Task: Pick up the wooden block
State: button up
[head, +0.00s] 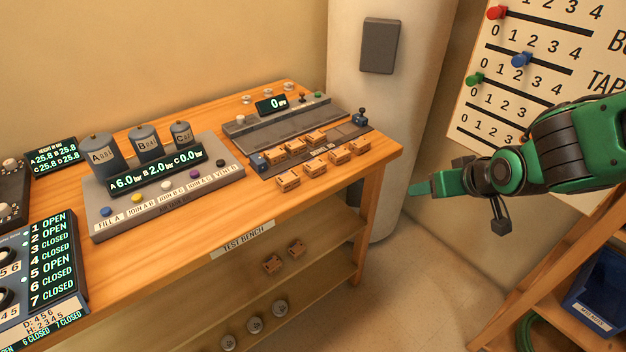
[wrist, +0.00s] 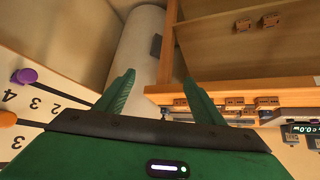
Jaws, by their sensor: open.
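Several small wooden blocks (head: 309,165) sit in two rows at the right end of the test bench, on and in front of a grey tray-like fixture. Two more wooden blocks (head: 273,265) lie on the shelf below. In the wrist view, blocks show along the bench edge (wrist: 235,102), and the shelf pair (wrist: 243,25) shows at the upper right. I cannot tell which block is meant. My green gripper (head: 421,188) is to the right of the bench, apart from every block. In the wrist view its two fingers (wrist: 159,80) are spread with nothing between them.
The wooden bench (head: 215,220) also holds a gauge panel (head: 165,190) and a valve panel (head: 40,265). A pale column (head: 400,120) stands behind its right end. A pegboard (head: 500,85) and a shelf rack with a blue bin (head: 603,285) are at right. Floor between is clear.

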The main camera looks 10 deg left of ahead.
jog(key=a+n+y, duration=0.3)
jog(key=a, duration=1)
jog(key=n+t+y, duration=0.1)
jog(key=n+y, duration=0.2)
jog(key=y, duration=0.1)
send_near(291, 179)
jog(key=x, duration=0.4)
jog(key=shift+w+a, duration=0.1)
jog(key=shift+a, duration=0.2)
jog(key=shift+x, duration=3.05)
jog(key=shift+f, duration=0.1)
jog(key=shift+d, duration=0.1)
jog(key=c, duration=1.1)
